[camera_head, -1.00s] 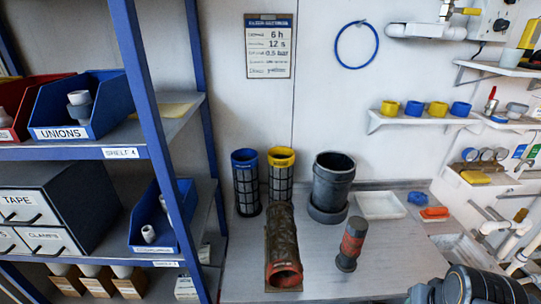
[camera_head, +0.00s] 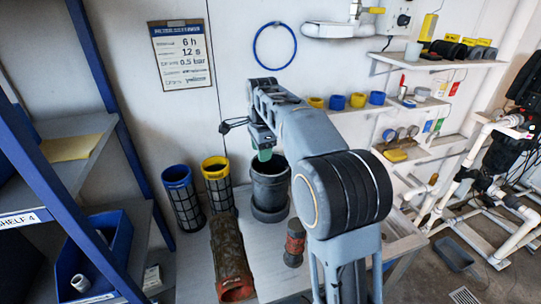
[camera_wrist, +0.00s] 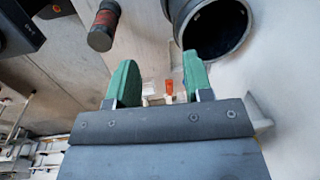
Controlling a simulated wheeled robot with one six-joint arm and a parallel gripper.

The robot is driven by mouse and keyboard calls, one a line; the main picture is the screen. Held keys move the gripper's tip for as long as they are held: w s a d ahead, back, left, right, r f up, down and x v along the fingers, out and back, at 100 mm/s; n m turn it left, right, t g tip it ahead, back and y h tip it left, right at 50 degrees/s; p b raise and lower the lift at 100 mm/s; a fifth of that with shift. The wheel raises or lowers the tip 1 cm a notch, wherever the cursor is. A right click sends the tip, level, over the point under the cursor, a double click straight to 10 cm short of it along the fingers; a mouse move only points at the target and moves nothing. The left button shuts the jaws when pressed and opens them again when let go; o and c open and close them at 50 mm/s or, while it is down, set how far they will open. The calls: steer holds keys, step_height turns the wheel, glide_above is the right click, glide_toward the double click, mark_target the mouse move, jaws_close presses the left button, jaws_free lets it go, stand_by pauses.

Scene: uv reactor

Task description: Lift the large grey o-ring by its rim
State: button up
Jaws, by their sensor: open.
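No separate grey o-ring can be made out. A dark grey cylindrical vessel (camera_head: 270,188) with a wide rim and a thicker collar low down stands upright on the bench. Its open round mouth and grey rim (camera_wrist: 172,15) show at the top of the wrist view. My gripper (camera_wrist: 160,82) is open and empty, with two green fingers apart. In the head view my gripper (camera_head: 264,153) overlaps the vessel's mouth. In the wrist view the right finger is just below the rim; whether it touches cannot be told. A blue ring (camera_head: 256,53) hangs on the wall.
A yellow-topped mesh cylinder (camera_head: 217,185) and a blue-topped one (camera_head: 183,198) stand left of the vessel. A brown-crusted tube (camera_head: 231,260) lies in front. A dark red-banded cylinder (camera_head: 295,243) stands to the right. Wall shelves (camera_head: 350,108) hold coloured caps.

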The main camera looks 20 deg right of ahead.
steer(key=w+f+m+g+p, duration=0.1)
steer(key=w+m+p, duration=0.2)
steer(key=w+m, duration=0.75)
steer(key=shift+d+f+p, duration=0.15)
steer(key=shift+f+p, duration=0.2)
steer(key=shift+f, duration=6.3)
steer(key=shift+f, duration=0.2)
steer(key=shift+c, duration=0.3)
